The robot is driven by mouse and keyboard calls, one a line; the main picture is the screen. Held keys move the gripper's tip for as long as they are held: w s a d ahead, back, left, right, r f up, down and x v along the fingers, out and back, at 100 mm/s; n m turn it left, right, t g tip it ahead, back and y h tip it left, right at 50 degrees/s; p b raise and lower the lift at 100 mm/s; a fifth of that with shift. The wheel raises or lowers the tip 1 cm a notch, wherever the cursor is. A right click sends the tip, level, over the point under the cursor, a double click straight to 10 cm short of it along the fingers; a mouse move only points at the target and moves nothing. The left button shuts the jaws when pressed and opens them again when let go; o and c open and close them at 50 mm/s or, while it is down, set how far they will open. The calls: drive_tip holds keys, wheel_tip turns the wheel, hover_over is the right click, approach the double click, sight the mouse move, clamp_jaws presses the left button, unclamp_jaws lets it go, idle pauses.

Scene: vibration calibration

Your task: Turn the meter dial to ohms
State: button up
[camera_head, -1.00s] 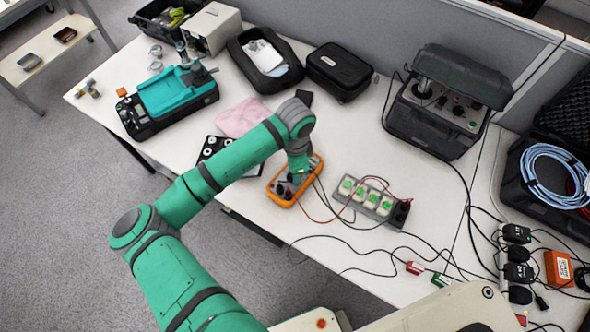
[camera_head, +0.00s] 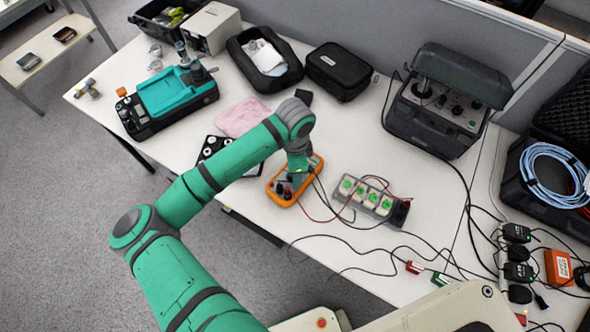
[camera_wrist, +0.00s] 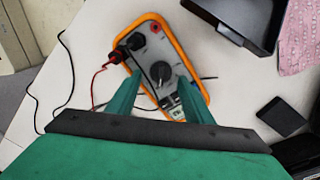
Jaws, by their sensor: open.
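The orange-edged meter (camera_head: 284,191) lies on the white table, partly hidden under my arm in the head view. In the wrist view the meter (camera_wrist: 180,37) shows its grey face, with the dark dial (camera_wrist: 160,72) in the middle and plugs at its upper left. My gripper (camera_wrist: 155,92) is open over the meter, its two green fingers on either side of the lower face, just short of the dial or beside it. I cannot tell whether a finger touches the dial. The dial's markings are too small to read.
A red lead (camera_wrist: 97,80) and black leads run from the meter. A block with green-topped sockets (camera_head: 368,198) stands to its right. A pink cloth (camera_head: 243,117) and a black tray (camera_head: 213,150) lie to its left.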

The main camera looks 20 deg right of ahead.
wheel_tip(320, 180, up, 11)
drive_tip(key=shift+f, duration=0.15)
idle(0.4)
drive_tip(key=shift+d, duration=0.1)
